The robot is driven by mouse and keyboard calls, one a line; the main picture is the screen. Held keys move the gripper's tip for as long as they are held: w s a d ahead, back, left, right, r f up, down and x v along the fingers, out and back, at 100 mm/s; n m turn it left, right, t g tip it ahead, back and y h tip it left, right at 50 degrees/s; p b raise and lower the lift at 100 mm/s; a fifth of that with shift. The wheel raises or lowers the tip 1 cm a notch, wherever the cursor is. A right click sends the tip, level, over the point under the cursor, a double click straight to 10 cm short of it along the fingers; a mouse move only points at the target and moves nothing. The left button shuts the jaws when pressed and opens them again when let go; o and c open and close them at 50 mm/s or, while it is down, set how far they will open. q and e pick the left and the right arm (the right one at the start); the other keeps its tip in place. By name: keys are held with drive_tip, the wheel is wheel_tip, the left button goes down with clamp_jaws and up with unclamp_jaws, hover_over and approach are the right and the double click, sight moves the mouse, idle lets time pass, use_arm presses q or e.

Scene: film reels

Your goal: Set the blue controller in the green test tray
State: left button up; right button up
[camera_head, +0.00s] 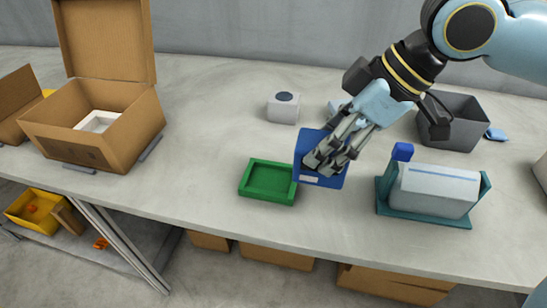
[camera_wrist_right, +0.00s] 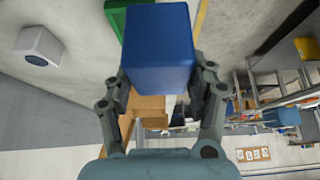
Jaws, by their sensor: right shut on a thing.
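The blue controller (camera_head: 304,159) is a flat-sided blue block with a small white label. My right gripper (camera_head: 328,160) is shut on it and covers part of its face. In the right wrist view the blue controller (camera_wrist_right: 158,48) sits between the two fingers (camera_wrist_right: 160,85). The green test tray (camera_head: 268,197) is shallow and empty on the table, just left of the controller. The controller's lower left side comes close to the tray's right rim in the head view; its height above the table is unclear. A corner of the green tray (camera_wrist_right: 117,18) shows behind the controller in the wrist view. My left gripper is out of view.
A teal holder (camera_head: 452,217) with a grey-white box (camera_head: 435,190) and a blue block (camera_head: 402,151) stands right. A white device (camera_head: 283,107) stands behind. A grey bin (camera_head: 462,122) is back right, an open carton (camera_head: 150,125) left. Table between carton and tray is clear.

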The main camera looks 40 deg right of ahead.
sight(311, 132)
drive_tip(key=w, duration=0.1)
drive_tip(key=w+a+f, duration=0.1)
drive_tip(key=w, duration=0.1)
drive_tip(key=w+f+b, duration=0.1)
drive_tip(key=shift+w+a+f, duration=0.15)
drive_tip(key=shift+w+f, duration=0.05)
drive_tip(key=shift+f, duration=0.05)
drive_tip(key=w+f, duration=0.4)
drive_tip(key=f, duration=0.1)
drive_tip(key=w+a+f, duration=0.1)
drive_tip(key=w+f, duration=0.1)
drive_tip(key=f, duration=0.1)
drive_tip(key=shift+w, duration=0.2)
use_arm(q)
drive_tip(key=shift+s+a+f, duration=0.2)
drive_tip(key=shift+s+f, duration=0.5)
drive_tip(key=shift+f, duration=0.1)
use_arm(e)
drive_tip(key=shift+f, duration=0.15)
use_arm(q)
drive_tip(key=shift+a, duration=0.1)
use_arm(e)
drive_tip(key=o, duration=1.5)
drive_tip(key=shift+o, duration=0.2)
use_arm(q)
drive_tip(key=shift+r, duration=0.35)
use_arm(e)
drive_tip(key=v, duration=1.2)
